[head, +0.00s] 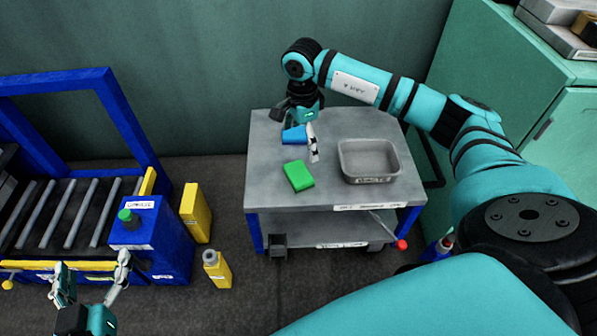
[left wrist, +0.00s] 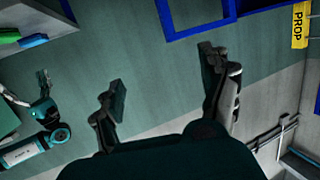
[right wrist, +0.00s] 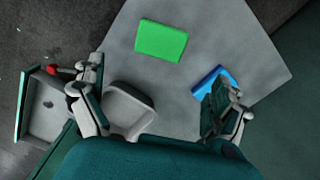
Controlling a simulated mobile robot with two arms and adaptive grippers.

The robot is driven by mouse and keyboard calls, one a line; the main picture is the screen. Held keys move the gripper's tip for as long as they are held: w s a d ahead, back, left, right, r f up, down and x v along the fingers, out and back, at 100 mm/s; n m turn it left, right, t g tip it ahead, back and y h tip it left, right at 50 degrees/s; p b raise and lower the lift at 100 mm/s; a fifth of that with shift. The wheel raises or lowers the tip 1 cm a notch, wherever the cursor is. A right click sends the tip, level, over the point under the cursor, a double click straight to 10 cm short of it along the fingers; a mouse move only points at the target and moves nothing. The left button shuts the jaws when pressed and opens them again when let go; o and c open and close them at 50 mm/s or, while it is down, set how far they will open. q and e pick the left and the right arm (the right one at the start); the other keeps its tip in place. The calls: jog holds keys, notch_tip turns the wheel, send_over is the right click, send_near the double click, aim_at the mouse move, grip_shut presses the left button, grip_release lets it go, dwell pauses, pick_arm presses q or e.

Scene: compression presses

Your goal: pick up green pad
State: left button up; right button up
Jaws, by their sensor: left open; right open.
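The green pad (head: 298,176) lies flat on the grey top of a cart (head: 265,196), near its front left. It also shows in the right wrist view (right wrist: 161,40), beyond and between my open fingers. My right gripper (head: 297,124) is open and empty over the back of the cart, apart from the pad; its fingers frame the right wrist view (right wrist: 155,105). My left gripper (head: 92,285) is open and empty at the lower left of the head view, far from the cart. Its open fingers also show in the left wrist view (left wrist: 165,80).
A blue pad (head: 294,135) lies close to my right gripper. A grey metal tray (head: 369,160) stands on the cart's right side. A blue-framed roller conveyor (head: 75,210), a yellow box (head: 196,212) and a yellow bottle (head: 217,269) are at the left. Floor is clear before the cart.

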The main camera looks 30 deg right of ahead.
jog(key=b, duration=0.2)
send_over(300, 171)
notch_tip(300, 171, down, 7)
jog(key=shift+d+r, duration=0.1)
jog(key=shift+d, duration=0.05)
jog(key=shift+f, duration=0.3)
jog(key=shift+s+f, duration=0.1)
jog(key=shift+f, duration=0.15)
jog(key=f+b, duration=0.1)
jog(key=f, duration=0.3)
jog(key=shift+a+f+b, duration=0.2)
jog(key=shift+f+b, duration=0.05)
jog(key=shift+b, duration=0.15)
pick_arm(q)
jog(key=s+r+t+h, duration=0.2)
jog(key=r+t, duration=0.3)
jog(key=r, duration=0.3)
jog(key=s+d+r+t+h, duration=0.1)
jog(key=s+r+t, duration=0.1)
jog(key=r+t, duration=0.3)
notch_tip(300, 171, up, 3)
jog(key=shift+s+f+t+h, duration=0.1)
jog(key=shift+s+t+h, duration=0.15)
jog(key=shift+t+h, duration=0.15)
pick_arm(e)
jog(key=c, duration=0.7)
